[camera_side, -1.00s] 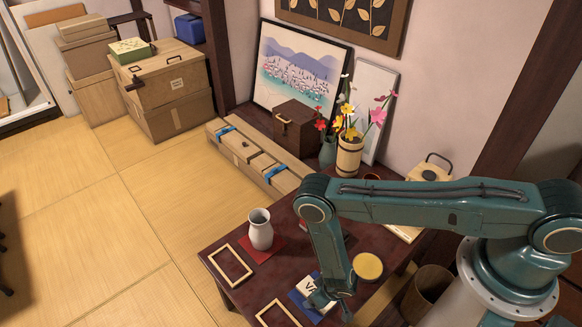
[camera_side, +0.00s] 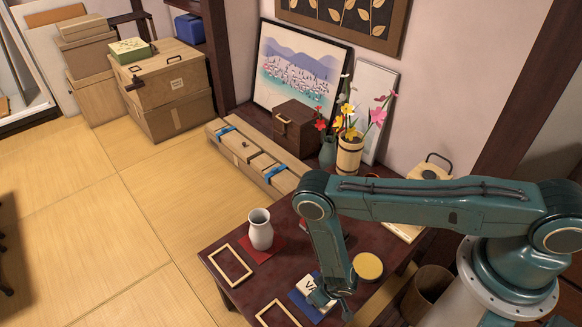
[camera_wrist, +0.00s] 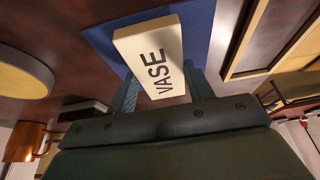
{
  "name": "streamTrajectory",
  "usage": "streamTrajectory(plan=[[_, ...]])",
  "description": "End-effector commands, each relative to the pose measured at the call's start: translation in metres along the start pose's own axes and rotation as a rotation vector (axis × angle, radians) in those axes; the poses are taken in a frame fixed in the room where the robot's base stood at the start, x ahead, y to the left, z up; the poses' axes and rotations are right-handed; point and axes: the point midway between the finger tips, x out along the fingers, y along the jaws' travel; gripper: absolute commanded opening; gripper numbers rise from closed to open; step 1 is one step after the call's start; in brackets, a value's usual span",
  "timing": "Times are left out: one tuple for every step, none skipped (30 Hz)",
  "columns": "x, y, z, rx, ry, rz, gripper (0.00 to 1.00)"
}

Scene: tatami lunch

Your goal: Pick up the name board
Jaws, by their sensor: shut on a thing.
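The name board is a cream block with "VASE" in dark letters; in the wrist view the name board (camera_wrist: 152,58) sits between the two fingers of my gripper (camera_wrist: 160,88), over a blue mat (camera_wrist: 200,25). In the side view the name board (camera_side: 308,283) shows beside my gripper (camera_side: 328,298), above the blue mat (camera_side: 304,305) at the table's front. My gripper is shut on the board. Whether the board touches the mat cannot be told. Part of the board is hidden by my gripper in the side view.
A white vase (camera_side: 260,232) stands on a red mat (camera_side: 277,248). A wooden frame (camera_side: 230,270) lies left of it, and another wooden frame (camera_side: 272,306) lies left of the blue mat. A round yellow-topped container (camera_side: 368,267) stands right of my gripper.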

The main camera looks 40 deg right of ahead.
Motion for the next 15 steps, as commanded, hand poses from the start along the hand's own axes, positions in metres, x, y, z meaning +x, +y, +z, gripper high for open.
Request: streamTrajectory(plan=[[-0.003,0.000,-0.002,0.000,0.001,-0.001,0.29],[-0.006,0.000,-0.003,0.000,0.001,0.000,0.29],[-0.009,0.000,-0.004,0.000,0.000,0.000,0.29],[-0.012,0.000,-0.006,0.000,0.001,-0.001,0.29],[-0.015,0.000,-0.007,0.000,0.001,0.000,0.29],[-0.019,0.000,-0.008,0.000,0.000,0.000,0.29],[-0.023,0.000,-0.010,0.000,0.001,0.000,0.29],[-0.026,0.000,-0.012,0.000,0.001,0.000,0.29],[-0.032,0.000,-0.014,0.000,0.001,0.000,0.29],[-0.036,-0.001,-0.016,0.000,0.001,0.000,0.29],[-0.040,0.000,-0.017,0.000,0.001,0.000,0.29],[-0.046,0.000,-0.020,0.000,0.001,0.000,0.29],[-0.051,-0.001,-0.022,0.000,0.002,-0.001,0.29],[-0.056,-0.001,-0.024,0.000,0.002,-0.001,0.29],[-0.062,-0.001,-0.027,0.000,0.002,-0.001,0.29]])
